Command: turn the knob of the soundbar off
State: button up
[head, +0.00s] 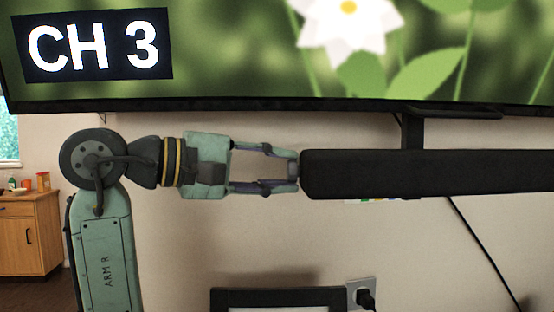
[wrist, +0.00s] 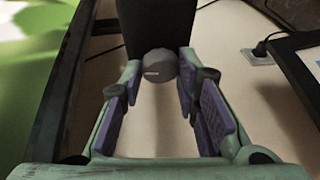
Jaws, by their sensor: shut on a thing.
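The soundbar (head: 430,171) is a long black bar below the television, with its left end facing my gripper (head: 291,171). In the wrist view the soundbar (wrist: 157,25) runs away from me. Its knob (wrist: 158,68) is a round dark grey piece on the near end, with a short pale mark on its left part. My gripper's fingers lie on both sides of the knob and are shut on it. In the head view the fingertips meet the soundbar's left end and mostly hide the knob.
The television (head: 230,60) is on above, showing a white flower and "CH 3". A wall outlet with a black plug (head: 362,295) and a dark-framed panel (head: 278,298) are below. A wooden cabinet (head: 28,235) stands at the far left. The wall just below the soundbar is mostly clear.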

jog(key=shift+n+g+p, duration=0.3)
jog(key=shift+n, duration=0.4)
jog(key=shift+y, duration=0.3)
jog(key=o, duration=1.2)
jog(key=shift+c, duration=0.2)
jog(key=shift+a, duration=0.1)
jog(key=v, duration=1.2)
